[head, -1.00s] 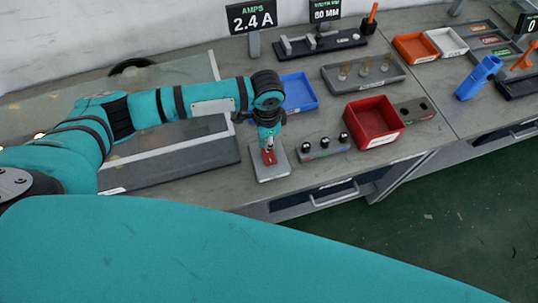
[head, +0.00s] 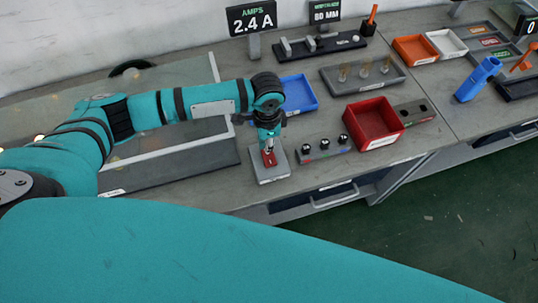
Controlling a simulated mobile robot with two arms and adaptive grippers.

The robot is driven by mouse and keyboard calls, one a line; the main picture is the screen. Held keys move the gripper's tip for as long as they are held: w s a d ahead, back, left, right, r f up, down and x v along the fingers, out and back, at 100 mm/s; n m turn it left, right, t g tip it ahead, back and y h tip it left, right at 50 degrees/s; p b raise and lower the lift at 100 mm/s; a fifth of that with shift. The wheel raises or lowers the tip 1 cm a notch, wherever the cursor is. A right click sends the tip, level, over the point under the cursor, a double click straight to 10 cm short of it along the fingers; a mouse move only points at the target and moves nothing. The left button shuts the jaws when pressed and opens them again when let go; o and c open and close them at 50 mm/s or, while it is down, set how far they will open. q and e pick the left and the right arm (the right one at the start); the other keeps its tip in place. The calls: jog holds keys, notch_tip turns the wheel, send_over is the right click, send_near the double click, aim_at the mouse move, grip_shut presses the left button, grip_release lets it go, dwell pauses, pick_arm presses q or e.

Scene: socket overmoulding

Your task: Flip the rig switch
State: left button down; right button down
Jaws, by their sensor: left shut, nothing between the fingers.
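The rig switch (head: 270,160) is a small red part on a light grey base plate (head: 272,175) near the front edge of the bench. My left gripper (head: 268,149) points down right over the switch, its fingers shut and empty. Its tips are at or just above the red part; I cannot tell whether they touch. The gripper hides part of the switch, so I cannot tell which way it is set. My right gripper is not in view.
A block with several black knobs (head: 325,148) stands just right of the switch base. A red bin (head: 373,123) is farther right, and a blue tray (head: 299,94) lies behind the gripper. An AMPS display (head: 251,17) reads 2.4 A at the back.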

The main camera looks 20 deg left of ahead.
pick_arm(q)
jog(key=shift+f, duration=0.35)
dwell(0.4)
jog(key=shift+f+b, duration=0.5)
jog(key=shift+f, duration=0.35)
dwell(0.3)
jog(key=shift+r, duration=0.1)
notch_tip(320, 180, up, 7)
jog(key=p, duration=0.8)
dwell(0.5)
